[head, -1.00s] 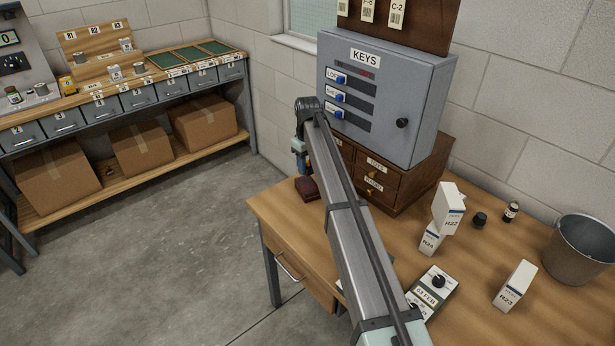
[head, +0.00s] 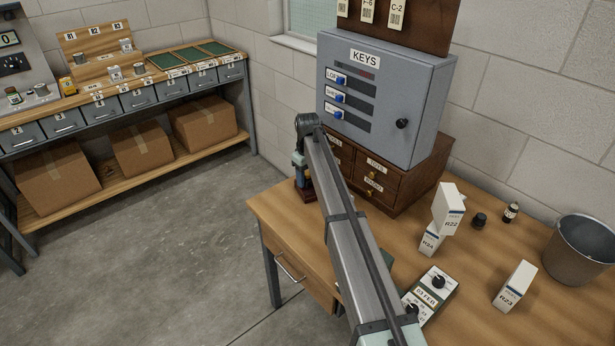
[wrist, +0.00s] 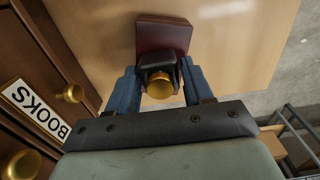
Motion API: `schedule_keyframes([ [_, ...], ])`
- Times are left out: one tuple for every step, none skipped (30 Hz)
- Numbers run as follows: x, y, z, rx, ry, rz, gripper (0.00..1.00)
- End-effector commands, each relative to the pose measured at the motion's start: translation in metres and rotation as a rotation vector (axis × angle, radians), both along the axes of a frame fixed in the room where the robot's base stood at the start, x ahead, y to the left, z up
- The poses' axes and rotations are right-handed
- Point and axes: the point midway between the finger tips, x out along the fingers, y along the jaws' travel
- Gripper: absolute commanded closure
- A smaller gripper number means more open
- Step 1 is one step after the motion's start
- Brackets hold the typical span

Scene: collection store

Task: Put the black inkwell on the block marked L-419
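The black inkwell (wrist: 158,62), a dark body with a round brass top, is between the blue fingers of my gripper (wrist: 161,84) in the wrist view. The fingers appear to touch its two sides. Beyond it is a dark red block (wrist: 163,34). The inkwell overlaps the block in this view, and I cannot tell whether it rests on it. In the head view my gripper (head: 302,172) is low over the dark red block (head: 305,195), near the desk's left edge. No marking L-419 is readable on the block.
A drawer cabinet (head: 370,205) under the grey key box (head: 375,95) stands close right of my gripper. White boxes (head: 447,212), a control box (head: 437,290), a dark round item (head: 480,220), a small bottle (head: 511,212) and a bucket (head: 580,250) stand farther right.

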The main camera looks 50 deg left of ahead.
Motion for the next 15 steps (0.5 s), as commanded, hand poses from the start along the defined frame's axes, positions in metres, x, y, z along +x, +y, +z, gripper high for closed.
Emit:
schedule_keyframes([
  [0.0, 0.0, 0.0, 0.0, 0.0, 0.0, 0.44],
  [0.0, 0.0, 0.0, 0.0, 0.0, 0.0, 0.41],
  [0.0, 0.0, 0.0, 0.0, 0.0, 0.0, 0.37],
  [0.0, 0.0, 0.0, 0.0, 0.0, 0.0, 0.34],
  [0.0, 0.0, 0.0, 0.0, 0.0, 0.0, 0.33],
  [0.0, 0.0, 0.0, 0.0, 0.0, 0.0, 0.33],
  [0.0, 0.0, 0.0, 0.0, 0.0, 0.0, 0.33],
  [0.0, 0.0, 0.0, 0.0, 0.0, 0.0, 0.33],
  [0.0, 0.0, 0.0001, 0.0, 0.0, 0.0, 0.33],
  [0.0, 0.0, 0.0001, 0.0, 0.0, 0.0, 0.33],
  [0.0, 0.0, 0.0002, 0.0, 0.0, 0.0, 0.33],
  [0.0, 0.0, 0.0008, 0.0, 0.0, 0.0, 0.33],
  [0.0, 0.0001, 0.0017, 0.0, 0.0, 0.0, 0.33],
  [0.0001, 0.0001, 0.003, 0.0, 0.0, 0.0, 0.33],
  [0.0001, 0.0002, 0.0056, 0.001, 0.0, 0.0, 0.33],
])
